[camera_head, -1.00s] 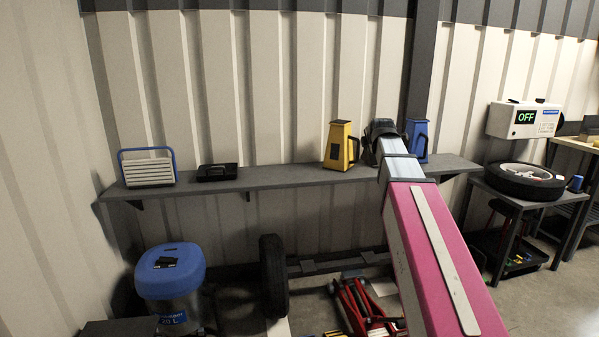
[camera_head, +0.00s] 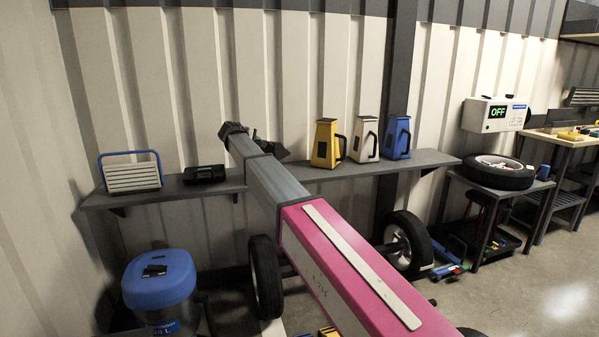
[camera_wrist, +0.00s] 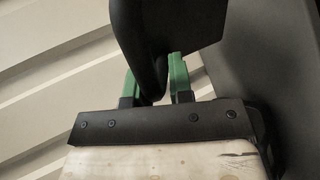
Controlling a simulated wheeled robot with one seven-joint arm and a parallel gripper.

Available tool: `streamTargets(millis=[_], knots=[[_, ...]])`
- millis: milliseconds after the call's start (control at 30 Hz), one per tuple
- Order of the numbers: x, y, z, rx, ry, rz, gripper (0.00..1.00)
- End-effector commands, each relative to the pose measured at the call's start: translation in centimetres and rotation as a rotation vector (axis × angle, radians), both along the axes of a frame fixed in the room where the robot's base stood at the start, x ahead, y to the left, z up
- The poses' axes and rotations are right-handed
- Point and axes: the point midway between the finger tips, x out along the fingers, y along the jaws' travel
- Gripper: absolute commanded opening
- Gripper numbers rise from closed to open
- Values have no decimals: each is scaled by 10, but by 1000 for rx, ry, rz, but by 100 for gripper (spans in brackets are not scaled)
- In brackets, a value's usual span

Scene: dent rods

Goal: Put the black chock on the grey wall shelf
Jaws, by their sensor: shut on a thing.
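The black chock (camera_wrist: 178,22) fills the top of the wrist view, its curved handle between the green fingertips of my gripper (camera_wrist: 157,82). My gripper is shut on that handle. In the head view the black chock (camera_head: 272,149) shows partly behind the end of my arm, in front of the wall and just above the grey wall shelf (camera_head: 325,173). Whether it touches the shelf cannot be told. The fingers are hidden in the head view. In the wrist view a dark grey surface, probably the shelf (camera_wrist: 272,75), lies along the right side.
Yellow (camera_head: 327,143), white (camera_head: 365,139) and blue (camera_head: 397,137) cans stand on the shelf to the right. A black tray (camera_head: 204,174) and a white, blue-framed case (camera_head: 131,173) stand at its left. Shelf between tray and yellow can looks free, partly hidden by my arm.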

Motion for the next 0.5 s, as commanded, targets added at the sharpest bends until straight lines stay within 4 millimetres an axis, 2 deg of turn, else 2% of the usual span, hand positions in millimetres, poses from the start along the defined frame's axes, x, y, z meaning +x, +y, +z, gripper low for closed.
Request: streamTargets(millis=[33, 200, 333, 500], knots=[[4, 16, 2, 2, -6, -14, 0], [7, 34, 0, 7, -15, -45, 0], [23, 31, -10, 8, -15, -50, 0], [56, 23, -30, 8, -14, -49, 0]])
